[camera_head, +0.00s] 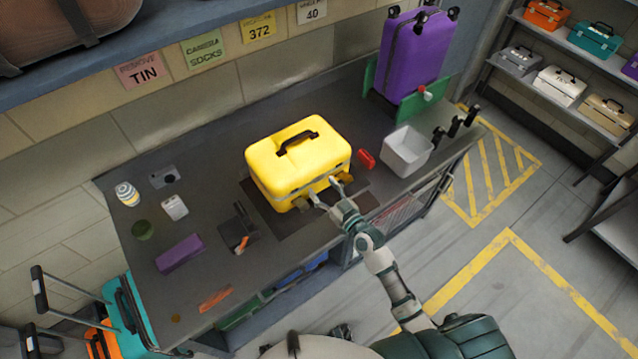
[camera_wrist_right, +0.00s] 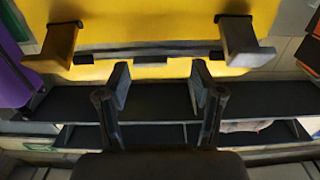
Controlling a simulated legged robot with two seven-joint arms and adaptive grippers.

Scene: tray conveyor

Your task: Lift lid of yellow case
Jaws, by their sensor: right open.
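The yellow case (camera_head: 290,165) stands upright on the workbench, with its lid down and a black handle on top. In the right wrist view, the case's yellow front (camera_wrist_right: 150,20) fills the upper part, with a dark seam across it. Two latches stick out from this front, a left one (camera_wrist_right: 60,45) and a right one (camera_wrist_right: 245,44). My right gripper (camera_head: 327,195) is at the front of the case. In the right wrist view, its fingers (camera_wrist_right: 160,88) are apart with nothing between them, placed between the two latches. Contact with the case cannot be told. My left gripper is not in view.
A red object (camera_head: 366,159) and a white bin (camera_head: 404,152) are right of the case. A purple suitcase (camera_head: 415,55) stands behind the bin. A purple box (camera_head: 180,254) and several small items lie on the left of the bench (camera_head: 140,190).

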